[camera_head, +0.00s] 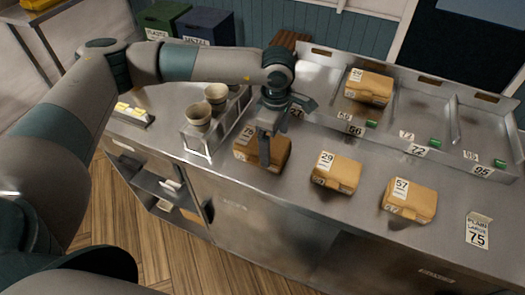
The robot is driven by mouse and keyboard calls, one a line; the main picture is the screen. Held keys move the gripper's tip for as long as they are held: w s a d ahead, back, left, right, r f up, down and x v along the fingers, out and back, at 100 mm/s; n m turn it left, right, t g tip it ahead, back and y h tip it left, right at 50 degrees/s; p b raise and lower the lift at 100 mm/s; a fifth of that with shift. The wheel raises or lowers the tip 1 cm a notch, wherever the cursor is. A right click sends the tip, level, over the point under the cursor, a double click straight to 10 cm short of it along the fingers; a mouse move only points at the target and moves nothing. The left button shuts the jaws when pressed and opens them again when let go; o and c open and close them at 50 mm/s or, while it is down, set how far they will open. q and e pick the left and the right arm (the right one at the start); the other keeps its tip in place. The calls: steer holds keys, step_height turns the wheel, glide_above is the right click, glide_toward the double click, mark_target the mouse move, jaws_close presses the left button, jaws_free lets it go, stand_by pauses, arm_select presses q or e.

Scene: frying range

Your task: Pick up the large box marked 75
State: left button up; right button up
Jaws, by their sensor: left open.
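The brown box with a label that seems to read 75 (275,157) lies on the steel counter, left of two other boxes. My left gripper (265,140) is open, pointing down at this box from above. Its fingers overlap the middle of the box in the picture and hide part of its top. I cannot tell whether they touch it. A standing card (477,233) at the right end of the counter reads plain, large, 75. My right gripper is not in view.
Boxes marked 29 (336,173) and 57 (409,201) lie to the right. Another box (369,87) sits in a numbered tray bay behind. The counter front (240,215) is clear.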

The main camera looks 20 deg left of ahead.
mark_target(276, 146)
arm_select(q)
steer(key=shift+s+d+f+p, duration=0.1)
steer(key=shift+d+f+p, duration=0.05)
steer(key=shift+f+p, duration=1.2)
steer(key=shift+f, duration=0.85)
steer(key=shift+c, duration=0.9)
steer(key=c, duration=1.1)
steer(key=shift+c, duration=0.2)
steer(key=shift+r, duration=0.15)
